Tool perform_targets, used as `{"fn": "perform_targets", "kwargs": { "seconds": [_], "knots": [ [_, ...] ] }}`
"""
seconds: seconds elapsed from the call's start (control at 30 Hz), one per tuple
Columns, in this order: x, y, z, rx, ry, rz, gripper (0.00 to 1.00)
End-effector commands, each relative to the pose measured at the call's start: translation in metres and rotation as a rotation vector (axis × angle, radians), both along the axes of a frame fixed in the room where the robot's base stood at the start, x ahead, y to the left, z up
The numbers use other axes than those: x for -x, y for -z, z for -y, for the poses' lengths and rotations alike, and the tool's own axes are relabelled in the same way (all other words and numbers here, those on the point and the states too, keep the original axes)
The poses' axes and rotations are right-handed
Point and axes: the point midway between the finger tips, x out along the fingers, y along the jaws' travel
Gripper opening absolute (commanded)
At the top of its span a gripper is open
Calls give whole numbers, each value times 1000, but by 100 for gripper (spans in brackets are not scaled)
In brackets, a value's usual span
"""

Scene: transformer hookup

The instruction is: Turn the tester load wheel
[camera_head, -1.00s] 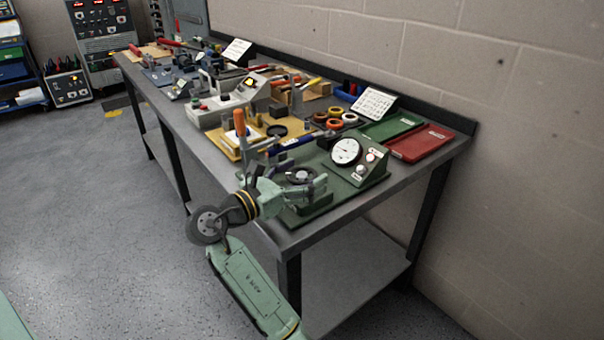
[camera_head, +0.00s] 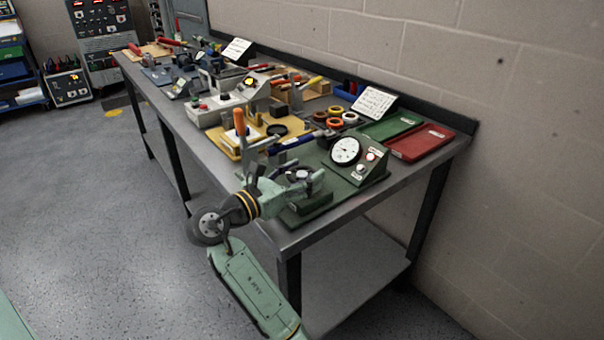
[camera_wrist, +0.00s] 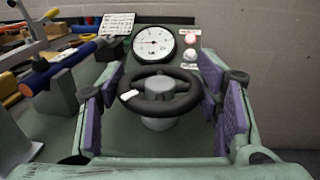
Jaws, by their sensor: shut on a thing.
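The load wheel is a dark round handwheel (camera_wrist: 160,86) on a grey hub post, with a white mark on the left of its rim. In the head view the wheel (camera_head: 299,174) is partly hidden by my fingers. My gripper (camera_wrist: 161,80) is shut on the wheel, with purple-padded fingers at its left and right sides. It also shows in the head view (camera_head: 297,178) at the front right of the bench. The green tester (camera_head: 367,178) carries a white round dial (camera_wrist: 153,44) behind the wheel, with a red and a pale knob beside it.
A blue-handled tool (camera_wrist: 70,62) in a grey holder stands close at the left. Green (camera_head: 391,125) and red (camera_head: 420,143) trays lie behind the tester. A yellow board (camera_head: 236,143) with an orange-handled tool lies left. A block wall (camera_head: 530,130) is behind the bench.

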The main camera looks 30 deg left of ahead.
Motion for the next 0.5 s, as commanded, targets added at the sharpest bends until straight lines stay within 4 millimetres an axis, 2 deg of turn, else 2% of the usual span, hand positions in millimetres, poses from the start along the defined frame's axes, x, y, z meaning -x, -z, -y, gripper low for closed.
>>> {"fn": "perform_targets", "kwargs": {
  "seconds": [0.27, 0.5],
  "knots": [
    [0, 0, 2, -3, -144, -1, 30],
    [0, -1, 4, -7, -356, 1, 30]
  ]
}}
